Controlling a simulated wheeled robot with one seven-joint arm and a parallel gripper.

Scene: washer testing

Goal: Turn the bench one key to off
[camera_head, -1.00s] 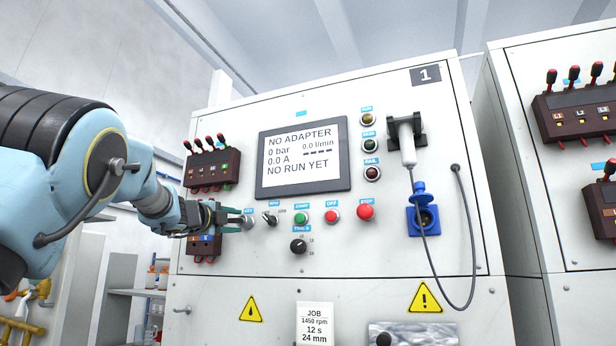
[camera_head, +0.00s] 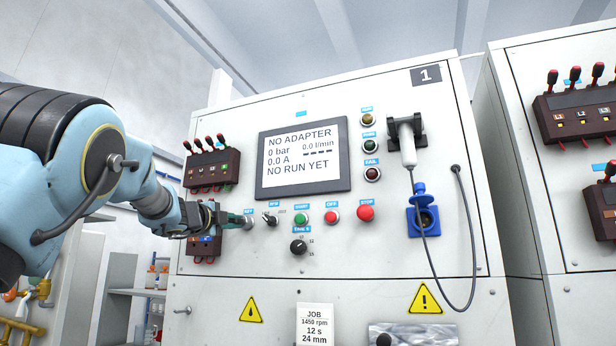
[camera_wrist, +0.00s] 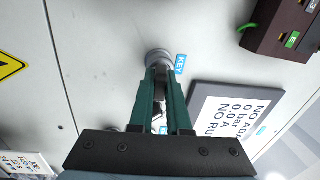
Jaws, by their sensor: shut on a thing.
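The bench one key switch (camera_head: 249,221) is a round grey metal lock on the white panel, left of the other controls. In the wrist view its round collar (camera_wrist: 158,57) sits beside a blue KEY label (camera_wrist: 180,64). My gripper (camera_head: 233,221) reaches in from the left and is shut on the key at the switch. In the wrist view my gripper's two green fingers (camera_wrist: 161,84) close together just below the collar. The key itself is mostly hidden between the fingertips, so its angle cannot be told.
A dark lever block (camera_head: 211,170) stands above my gripper. The screen (camera_head: 303,157) reads NO ADAPTER.

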